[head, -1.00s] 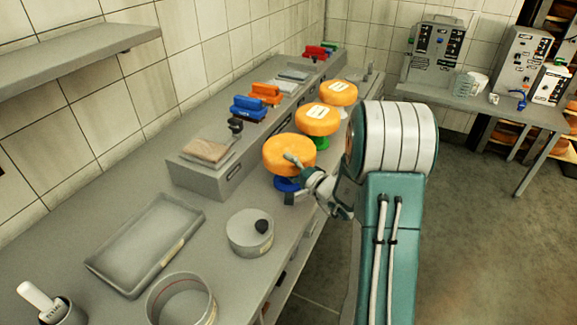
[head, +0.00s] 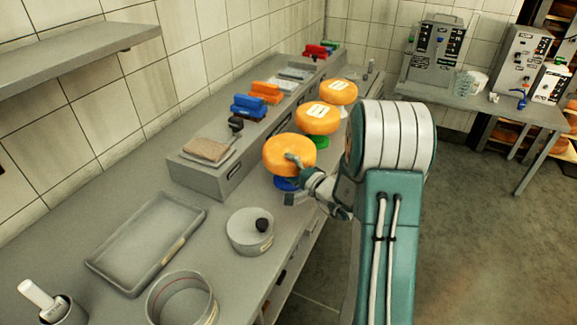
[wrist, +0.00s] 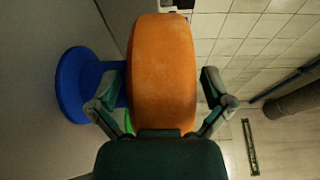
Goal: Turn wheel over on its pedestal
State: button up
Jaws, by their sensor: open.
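The nearest orange cheese wheel (head: 285,150) lies flat on a blue pedestal (head: 283,184), and its visible top face is plain. My gripper (head: 290,178) is open at its near right side, one finger by the top face and the other lower, beside the pedestal. In the wrist view, the wheel (wrist: 162,60) stands edge-on between the two spread fingers of my gripper (wrist: 160,88). The right finger shows a gap to the wheel. The left finger overlaps the blue pedestal (wrist: 72,85); I cannot tell whether it touches.
Behind stand a labelled wheel (head: 317,117) on a green pedestal (head: 320,142) and another labelled wheel (head: 340,92). A grey raised ledge (head: 225,176) runs along their left. A round grey pot (head: 245,238) and an empty tray (head: 130,245) are nearer on the counter.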

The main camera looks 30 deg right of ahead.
jog(key=v, duration=1.2)
jog(key=s+a+r+n+g+y, duration=0.2)
jog(key=s+a+n+g, duration=0.15)
jog(key=a, duration=0.35)
jog(key=s+a+r+n+g+y, duration=0.1)
jog(key=s+a+r+n+g, duration=0.2)
jog(key=a, duration=0.4)
jog(key=s+a+r+n+g+y, duration=0.1)
jog(key=a+n+g+y, duration=0.15)
jog(key=a+g, duration=0.3)
jog(key=s+r+n+h, duration=0.5)
jog(key=s+r+h, duration=0.1)
jog(key=s+h, duration=0.5)
jog(key=shift+s+d+t, duration=0.3)
jog(key=shift+t, duration=0.1)
